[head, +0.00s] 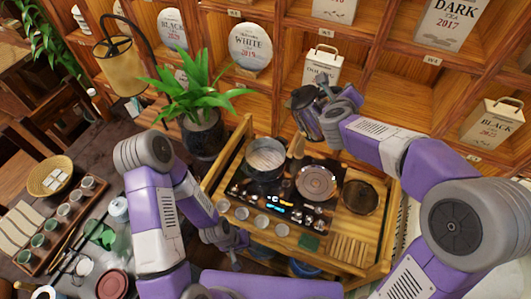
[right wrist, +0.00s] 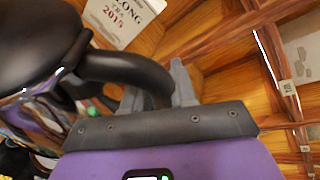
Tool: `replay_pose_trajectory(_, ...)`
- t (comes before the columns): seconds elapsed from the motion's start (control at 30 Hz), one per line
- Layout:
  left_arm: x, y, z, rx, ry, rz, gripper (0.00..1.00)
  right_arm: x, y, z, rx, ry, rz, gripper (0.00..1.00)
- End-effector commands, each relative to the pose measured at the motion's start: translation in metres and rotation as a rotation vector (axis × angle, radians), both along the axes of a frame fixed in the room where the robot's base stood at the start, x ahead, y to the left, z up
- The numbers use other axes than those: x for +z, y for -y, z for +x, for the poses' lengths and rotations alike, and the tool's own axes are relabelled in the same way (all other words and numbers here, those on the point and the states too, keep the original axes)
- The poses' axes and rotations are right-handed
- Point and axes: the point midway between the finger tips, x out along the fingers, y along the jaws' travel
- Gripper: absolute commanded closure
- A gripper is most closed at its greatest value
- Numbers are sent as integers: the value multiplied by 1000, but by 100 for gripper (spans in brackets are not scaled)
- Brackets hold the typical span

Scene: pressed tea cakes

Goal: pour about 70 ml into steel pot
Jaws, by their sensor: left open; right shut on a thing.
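The steel pot (head: 267,172) sits on the left part of the dark cooktop in the wooden tray; its round top shows a pale, greyish inside. My right gripper (head: 325,90) is shut on the black handle of a dark shiny kettle (head: 306,114). The kettle is held in the air, behind and to the right of the pot, apart from it. In the right wrist view the kettle's curved black handle (right wrist: 125,68) lies between the grey fingers (right wrist: 160,90). Whether liquid flows cannot be seen. My left gripper (head: 236,252) is open and empty near the tray's front left.
A lidded round vessel (head: 318,182) and a dark round plate (head: 360,198) stand right of the pot. Several small cups (head: 261,221) line the tray's front. A potted plant (head: 203,135) stands left, and shelves with tea boxes (head: 321,66) rise behind.

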Motion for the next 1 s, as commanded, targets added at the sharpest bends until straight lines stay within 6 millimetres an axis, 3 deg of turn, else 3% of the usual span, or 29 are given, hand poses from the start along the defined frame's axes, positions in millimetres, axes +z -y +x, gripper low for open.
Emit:
replay_pose_trajectory(0.47,-6,0,0,0,0,0,57,0,3,0,-2,10,24,100)
replay_pose_trajectory(1.0,-62,0,0,0,0,0,57,-29,30,-4,-4,29,263,100)
